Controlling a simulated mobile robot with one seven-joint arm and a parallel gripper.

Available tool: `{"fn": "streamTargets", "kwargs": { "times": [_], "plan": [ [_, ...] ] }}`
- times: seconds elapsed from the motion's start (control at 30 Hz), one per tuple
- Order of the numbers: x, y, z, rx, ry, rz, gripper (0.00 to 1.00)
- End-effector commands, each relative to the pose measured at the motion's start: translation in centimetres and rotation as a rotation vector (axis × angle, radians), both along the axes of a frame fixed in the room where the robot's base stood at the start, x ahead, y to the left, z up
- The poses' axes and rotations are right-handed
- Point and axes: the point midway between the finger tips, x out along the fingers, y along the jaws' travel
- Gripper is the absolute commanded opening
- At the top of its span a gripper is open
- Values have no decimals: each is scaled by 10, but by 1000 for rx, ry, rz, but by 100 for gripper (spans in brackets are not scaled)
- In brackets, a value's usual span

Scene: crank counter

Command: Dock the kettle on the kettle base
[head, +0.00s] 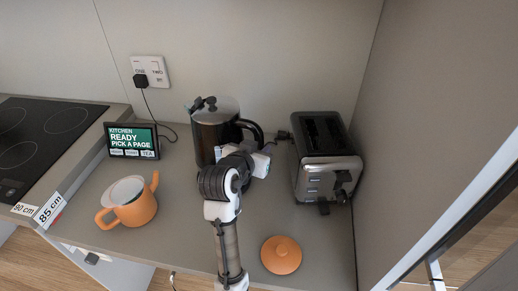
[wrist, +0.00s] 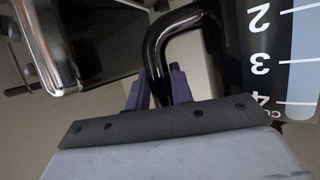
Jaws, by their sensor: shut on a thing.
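The kettle (head: 205,139), dark with a grey top and a black handle on its right, stands upright at the back middle of the counter in the head view. Its side with a cup scale (wrist: 290,55) shows at the right of the wrist view. My gripper (wrist: 160,92) is shut on the kettle's black handle (wrist: 176,24), between its two purple fingers. In the head view my gripper (head: 257,158) is at the handle, partly hidden by my wrist. I cannot make out the kettle base, nor whether the kettle rests on it.
A toaster (head: 324,165) stands close to the right of my gripper, near the side wall. An orange pot (head: 132,212) is at left, an orange lid (head: 281,254) at front. A small screen (head: 132,141), wall socket (head: 150,72) with cord, and cooktop (head: 40,140) are further left.

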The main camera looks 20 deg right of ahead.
Motion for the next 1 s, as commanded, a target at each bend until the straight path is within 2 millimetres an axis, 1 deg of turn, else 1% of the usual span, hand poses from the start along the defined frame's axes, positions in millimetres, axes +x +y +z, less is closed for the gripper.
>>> {"fn": "streamTargets", "kwargs": {
  "times": [0.17, 0.5, 0.6, 0.73, 1.0],
  "plan": [
    [0, 0, -12, -2, -8, -1, 0],
    [0, 0, -43, -2, -9, 0, 0],
    [0, 0, -48, -2, -9, 0, 0],
    [0, 0, -51, -2, -9, 0, 0],
    [0, 0, -51, -2, -9, 0, 0]
  ]
}}
